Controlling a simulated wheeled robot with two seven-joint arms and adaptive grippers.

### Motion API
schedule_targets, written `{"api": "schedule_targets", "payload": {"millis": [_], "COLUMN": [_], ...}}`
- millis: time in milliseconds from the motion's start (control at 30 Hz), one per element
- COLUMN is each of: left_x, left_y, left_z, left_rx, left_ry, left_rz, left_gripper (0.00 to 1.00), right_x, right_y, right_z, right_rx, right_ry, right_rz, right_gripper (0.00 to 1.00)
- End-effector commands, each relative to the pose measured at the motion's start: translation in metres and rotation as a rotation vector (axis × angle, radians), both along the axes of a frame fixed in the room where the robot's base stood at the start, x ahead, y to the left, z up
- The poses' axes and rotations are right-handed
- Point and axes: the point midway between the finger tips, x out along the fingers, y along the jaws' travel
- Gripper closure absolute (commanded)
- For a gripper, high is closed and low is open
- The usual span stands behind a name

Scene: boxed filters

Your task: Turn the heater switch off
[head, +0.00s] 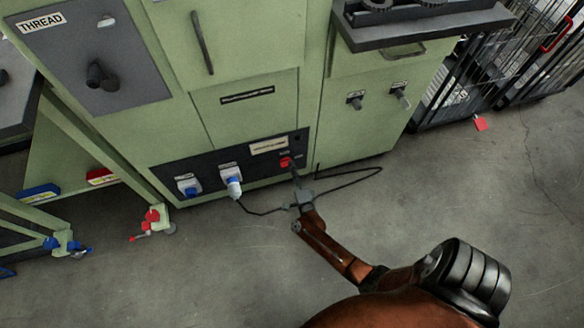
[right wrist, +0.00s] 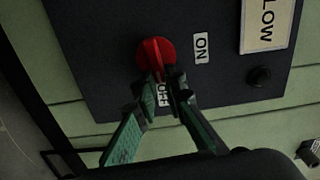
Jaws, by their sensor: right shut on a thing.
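The heater switch, a red rotary knob (head: 286,162), sits on the dark panel (head: 262,171) low on the green cabinet. In the right wrist view the red knob (right wrist: 152,55) shows beside an ON label (right wrist: 201,48) and an OFF label (right wrist: 164,95), which the fingers partly hide. My right gripper (head: 292,177) reaches the knob from the front. In the right wrist view its fingertips (right wrist: 163,84) are closed on the knob's near end, toward the OFF label. The fingers cover part of the knob's grip. My left gripper is not in view.
A blue-and-white plug (head: 233,184) with a black cable and a blue socket (head: 188,185) are left of the switch. The cable loops on the floor near my right arm. A black button (right wrist: 259,76) is beside the knob. Open floor lies in front.

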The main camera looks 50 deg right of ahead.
Motion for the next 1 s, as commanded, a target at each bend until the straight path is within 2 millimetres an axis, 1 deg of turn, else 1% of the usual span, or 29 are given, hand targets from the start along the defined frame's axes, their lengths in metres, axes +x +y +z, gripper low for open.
{"api": "schedule_targets", "payload": {"millis": [33,300,767,800,1000], "left_x": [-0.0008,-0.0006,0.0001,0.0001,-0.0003], "left_y": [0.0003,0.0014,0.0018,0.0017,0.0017], "left_z": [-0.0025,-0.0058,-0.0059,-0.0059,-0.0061], "left_rx": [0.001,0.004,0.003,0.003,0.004], "left_ry": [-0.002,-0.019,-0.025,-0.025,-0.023], "left_rz": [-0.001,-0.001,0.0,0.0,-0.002], "left_gripper": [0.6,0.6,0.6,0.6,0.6], "right_x": [-0.0048,-0.0049,-0.005,-0.005,-0.0025], "right_y": [-0.0036,-0.0038,-0.0038,-0.0038,-0.0014], "right_z": [-0.0048,-0.0058,-0.0058,-0.0058,-0.0046], "right_rx": [0.018,0.083,0.094,0.094,0.094], "right_ry": [-0.006,-0.046,-0.053,-0.053,-0.053], "right_rz": [-0.007,-0.008,-0.008,-0.008,-0.004], "right_gripper": [1.0,1.0,1.0,0.89,0.76]}}
